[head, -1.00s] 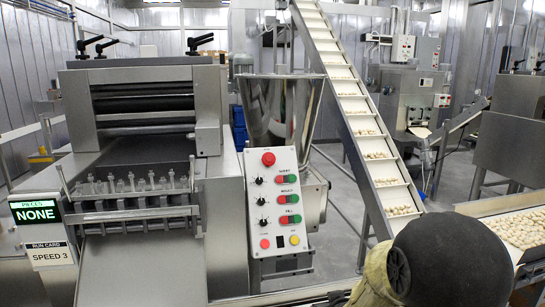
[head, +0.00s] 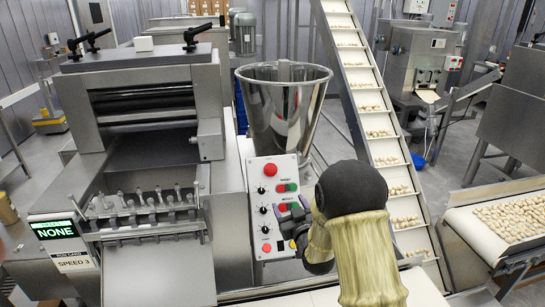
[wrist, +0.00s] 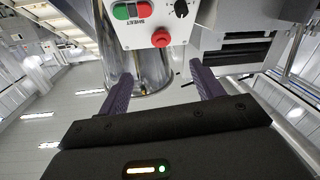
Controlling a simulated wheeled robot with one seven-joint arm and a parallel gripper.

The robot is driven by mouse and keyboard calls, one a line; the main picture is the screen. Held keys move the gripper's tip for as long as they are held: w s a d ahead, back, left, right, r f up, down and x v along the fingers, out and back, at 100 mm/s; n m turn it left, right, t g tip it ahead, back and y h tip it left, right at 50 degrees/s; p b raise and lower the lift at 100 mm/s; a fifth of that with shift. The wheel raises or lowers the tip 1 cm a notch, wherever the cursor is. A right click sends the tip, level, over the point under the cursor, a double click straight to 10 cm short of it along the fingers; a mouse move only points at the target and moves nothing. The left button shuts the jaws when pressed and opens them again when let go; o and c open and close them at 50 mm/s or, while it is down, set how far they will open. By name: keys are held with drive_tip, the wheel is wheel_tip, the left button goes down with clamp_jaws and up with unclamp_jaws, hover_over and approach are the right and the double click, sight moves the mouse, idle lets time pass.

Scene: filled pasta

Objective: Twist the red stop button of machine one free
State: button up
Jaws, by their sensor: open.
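The red stop button (head: 270,169) is a round knob at the top of a white control panel (head: 254,186), on the machine in front of me. In the wrist view the same red button (wrist: 161,38) shows upside down, beyond the fingertips. My gripper (head: 294,226) is in front of the panel's lower right part, below and right of the button. The wrist view shows its two purple fingers (wrist: 163,84) wide apart with nothing between them, and apart from the button. The arm hides part of the panel's lower right.
A steel hopper (head: 285,110) stands behind the panel. A sloping conveyor (head: 372,120) carrying pasta rises behind my arm.

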drive_tip(key=shift+r, duration=0.3)
drive_tip(key=p, duration=0.7)
approach(272, 172)
drive_tip(key=x, duration=0.8)
drive_tip(key=shift+r, duration=0.15)
drive_tip(key=shift+w+a, duration=0.2)
drive_tip(key=shift+w, duration=0.3)
